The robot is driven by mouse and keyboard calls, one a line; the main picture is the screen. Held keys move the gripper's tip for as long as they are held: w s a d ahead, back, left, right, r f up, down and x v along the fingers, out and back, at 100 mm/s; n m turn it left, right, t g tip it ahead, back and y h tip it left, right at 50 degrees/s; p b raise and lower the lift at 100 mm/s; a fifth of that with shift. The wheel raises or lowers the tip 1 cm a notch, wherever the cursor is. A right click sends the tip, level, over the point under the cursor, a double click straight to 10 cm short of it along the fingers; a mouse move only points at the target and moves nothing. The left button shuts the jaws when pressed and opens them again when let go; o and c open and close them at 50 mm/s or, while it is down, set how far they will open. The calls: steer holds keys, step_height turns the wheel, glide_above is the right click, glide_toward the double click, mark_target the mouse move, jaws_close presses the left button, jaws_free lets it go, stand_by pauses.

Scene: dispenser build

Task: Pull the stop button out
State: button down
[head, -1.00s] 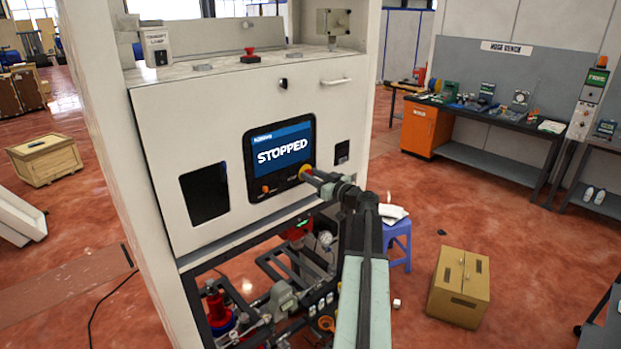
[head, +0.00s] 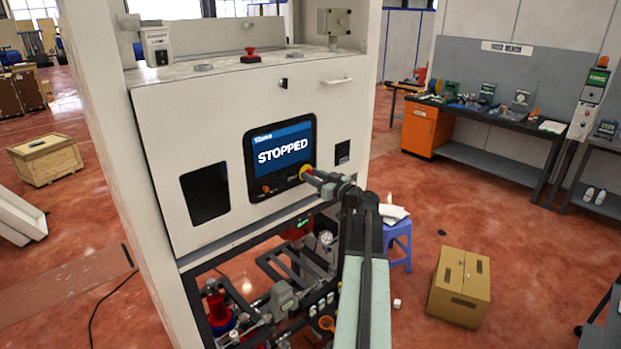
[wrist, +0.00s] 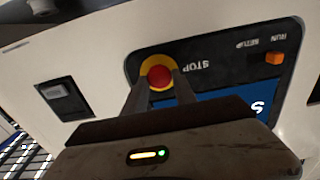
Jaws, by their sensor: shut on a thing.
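The stop button is a red knob on a yellow ring, on the lower right of the black control panel (head: 252,193). In the wrist view the stop button (wrist: 160,76) lies between the two fingertips of my gripper (wrist: 160,86), which is shut on it. In the head view my gripper (head: 313,176) reaches the panel from the right and covers most of the button; a bit of yellow shows at its tip. The panel's screen (head: 283,153) reads STOPPED. I cannot tell how far out the button stands.
An orange selector (wrist: 275,58) marked RUN and SETUP sits on the same panel. Another red button (head: 250,53) stands on the white machine's top ledge. A cardboard box (head: 460,287) and a blue stool (head: 399,240) stand on the floor at right.

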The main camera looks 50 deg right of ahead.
steer(key=shift+s, duration=0.55)
steer(key=c, duration=1)
jaws_free()
steer(key=shift+s, duration=0.1)
steer(key=s, duration=0.7)
steer(key=shift+s+a, duration=0.3)
steer(key=shift+a, duration=0.05)
steer(key=shift+f, duration=0.1)
